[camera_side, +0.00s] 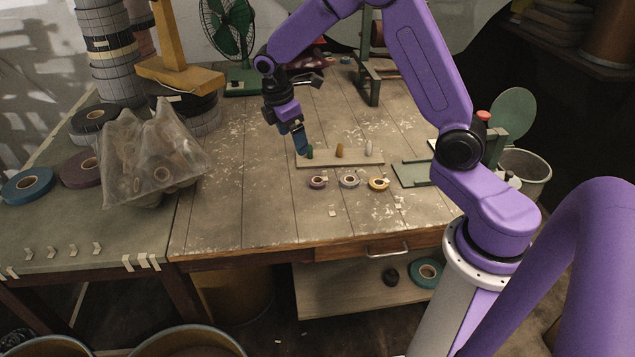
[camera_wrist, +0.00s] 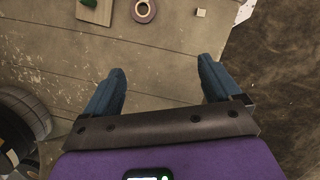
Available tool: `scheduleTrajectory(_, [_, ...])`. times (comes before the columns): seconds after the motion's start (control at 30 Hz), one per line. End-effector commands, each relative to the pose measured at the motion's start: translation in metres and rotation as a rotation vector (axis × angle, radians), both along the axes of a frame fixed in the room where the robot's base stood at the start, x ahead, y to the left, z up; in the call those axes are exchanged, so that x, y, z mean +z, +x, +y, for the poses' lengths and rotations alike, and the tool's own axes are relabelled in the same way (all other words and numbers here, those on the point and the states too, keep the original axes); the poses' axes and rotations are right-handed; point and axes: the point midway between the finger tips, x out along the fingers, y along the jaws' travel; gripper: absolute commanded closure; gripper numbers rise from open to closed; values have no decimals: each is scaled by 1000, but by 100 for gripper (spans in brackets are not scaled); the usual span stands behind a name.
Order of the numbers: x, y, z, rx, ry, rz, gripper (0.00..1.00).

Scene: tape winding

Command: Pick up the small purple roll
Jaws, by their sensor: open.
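The small purple roll (camera_side: 317,182) lies flat on the wooden table, leftmost of three small rolls in front of a pegged board. It also shows at the top of the wrist view (camera_wrist: 143,10), a purple ring around a pale core. My gripper (camera_side: 302,152) has blue fingers and hangs above the table near the left end of the board, behind the roll in the side view. In the wrist view my gripper (camera_wrist: 161,66) is open and empty, fingers wide apart, with the roll beyond the fingertips.
The board (camera_side: 325,162) carries a green peg (camera_side: 310,152), a brown peg (camera_side: 339,150) and a white peg (camera_side: 368,148). A grey roll (camera_side: 349,181) and a yellow-orange roll (camera_side: 378,184) lie right of the purple one. A plastic bag (camera_side: 150,160) stands left. The table's left-middle is clear.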

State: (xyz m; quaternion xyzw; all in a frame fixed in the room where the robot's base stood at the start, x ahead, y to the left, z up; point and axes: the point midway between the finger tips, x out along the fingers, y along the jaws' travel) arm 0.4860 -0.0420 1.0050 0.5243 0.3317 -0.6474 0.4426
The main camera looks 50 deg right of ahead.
Motion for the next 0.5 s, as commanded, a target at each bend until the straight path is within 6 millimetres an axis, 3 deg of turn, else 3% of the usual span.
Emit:
scheduleTrajectory(0.1, [-15,16,-28,0,-14,27,9])
scheduleTrajectory(0.2, [-21,23,-42,4,-19,41,9])
scheduleTrajectory(0.37, [-30,26,-52,6,-23,50,9])
scheduleTrajectory(0.5, [-50,23,-58,7,-23,52,9])
